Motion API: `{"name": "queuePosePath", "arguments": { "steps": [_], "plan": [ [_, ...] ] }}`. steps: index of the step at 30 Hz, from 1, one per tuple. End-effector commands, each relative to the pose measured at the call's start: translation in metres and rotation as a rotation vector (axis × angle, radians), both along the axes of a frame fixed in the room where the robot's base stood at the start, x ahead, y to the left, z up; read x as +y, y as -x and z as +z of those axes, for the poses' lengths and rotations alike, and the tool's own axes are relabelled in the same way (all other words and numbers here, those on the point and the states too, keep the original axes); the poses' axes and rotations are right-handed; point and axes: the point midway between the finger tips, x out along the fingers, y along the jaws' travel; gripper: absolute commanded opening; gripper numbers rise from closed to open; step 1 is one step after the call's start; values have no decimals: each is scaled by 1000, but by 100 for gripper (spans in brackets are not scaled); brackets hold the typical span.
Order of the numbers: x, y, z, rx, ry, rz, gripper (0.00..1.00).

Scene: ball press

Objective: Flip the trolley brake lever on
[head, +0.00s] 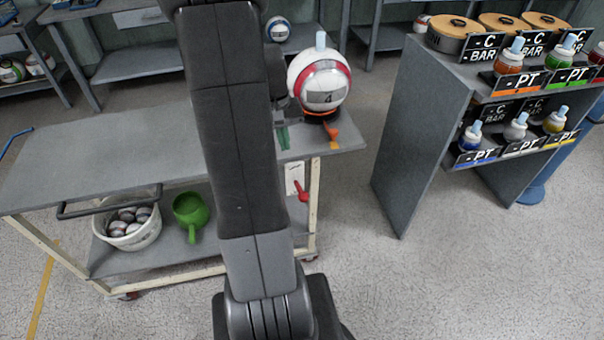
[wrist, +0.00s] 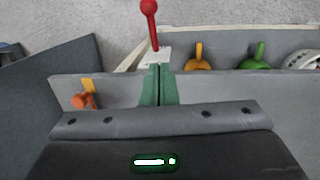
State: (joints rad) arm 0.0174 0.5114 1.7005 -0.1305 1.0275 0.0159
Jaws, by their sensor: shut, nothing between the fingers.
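The brake lever (head: 301,190) is a red handle on a white plate (head: 294,176) at the right end of the trolley (head: 130,150), below its top. In the wrist view the red lever (wrist: 150,20) rises from the white plate (wrist: 154,54) with its round knob at the top edge. My gripper (wrist: 158,72) has green fingers, shut together and empty. In the picture their tips lie just below the plate; whether they touch it I cannot tell. In the head view the gripper (head: 283,138) is partly hidden behind my arm.
A red-and-white ball (head: 320,82) sits on the press at the trolley's right end, with an orange handle (head: 331,130) beside it. A basket of balls (head: 128,228) and a green scoop (head: 191,212) are on the lower shelf. A grey rack (head: 420,140) stands right, with free floor between.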

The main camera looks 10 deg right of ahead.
Motion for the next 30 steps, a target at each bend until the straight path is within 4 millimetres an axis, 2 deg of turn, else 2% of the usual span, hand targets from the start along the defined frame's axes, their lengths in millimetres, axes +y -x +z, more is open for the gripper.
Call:
{"name": "queuePosePath", "arguments": {
  "steps": [11,17,27,30],
  "plan": [
    [-1,1,-5,3,0,0,0],
    [-4,5,-35,7,-1,-1,0],
    [-12,13,-104,6,-1,-2,0],
    [-18,27,-110,4,-1,-3,0]
  ]
}}
